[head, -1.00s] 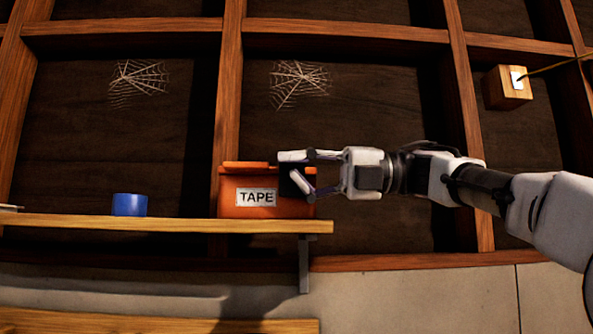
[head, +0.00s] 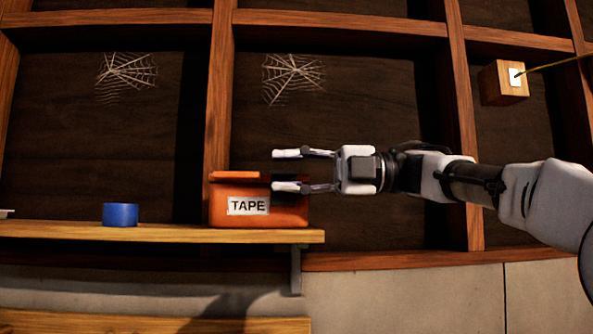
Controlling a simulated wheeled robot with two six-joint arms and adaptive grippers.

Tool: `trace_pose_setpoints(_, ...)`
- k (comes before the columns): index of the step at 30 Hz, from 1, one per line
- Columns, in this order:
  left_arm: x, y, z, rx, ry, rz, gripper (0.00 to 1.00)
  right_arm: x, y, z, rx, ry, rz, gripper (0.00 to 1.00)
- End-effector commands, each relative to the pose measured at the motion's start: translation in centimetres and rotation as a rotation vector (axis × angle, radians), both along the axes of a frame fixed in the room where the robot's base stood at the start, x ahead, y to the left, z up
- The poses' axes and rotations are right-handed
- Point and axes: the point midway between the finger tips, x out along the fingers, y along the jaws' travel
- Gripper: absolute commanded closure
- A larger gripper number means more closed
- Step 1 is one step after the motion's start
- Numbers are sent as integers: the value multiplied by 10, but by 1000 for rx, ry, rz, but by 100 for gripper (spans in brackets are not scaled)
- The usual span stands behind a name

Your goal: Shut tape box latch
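The orange tape box (head: 285,214) with a white TAPE label stands on the wooden shelf near its right end. Its lid (head: 235,176) shows as an orange strip along the top. My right gripper (head: 281,170) is at the box's upper right corner, with its fingers pointing left and spread apart. One finger is above the box and the lower one overlaps the box's top right edge; I cannot tell whether it touches. Nothing shows between the fingers. The latch cannot be made out; the gripper covers part of the box's right top. My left gripper is not in view.
A blue tape roll (head: 120,215) stands on the shelf (head: 170,233) left of the box. A wooden block with a white plate and yellow cord (head: 503,83) is on the wall at upper right.

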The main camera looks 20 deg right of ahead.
Motion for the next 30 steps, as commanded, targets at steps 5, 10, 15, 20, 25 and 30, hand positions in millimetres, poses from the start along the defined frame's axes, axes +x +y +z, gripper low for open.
trace_pose_setpoints(5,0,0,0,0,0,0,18,0,-1,-2,-1,2,1,67)
trace_pose_setpoints(10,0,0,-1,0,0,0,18,-4,-18,-1,-1,1,1,67)
trace_pose_setpoints(15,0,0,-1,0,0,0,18,-15,-58,-2,1,2,0,67)
trace_pose_setpoints(20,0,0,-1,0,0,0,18,-24,-92,-1,-1,2,2,67)
trace_pose_setpoints(25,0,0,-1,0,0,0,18,-29,-108,-2,-4,3,3,67)
trace_pose_setpoints(30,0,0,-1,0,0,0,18,-29,-108,-2,-5,4,3,67)
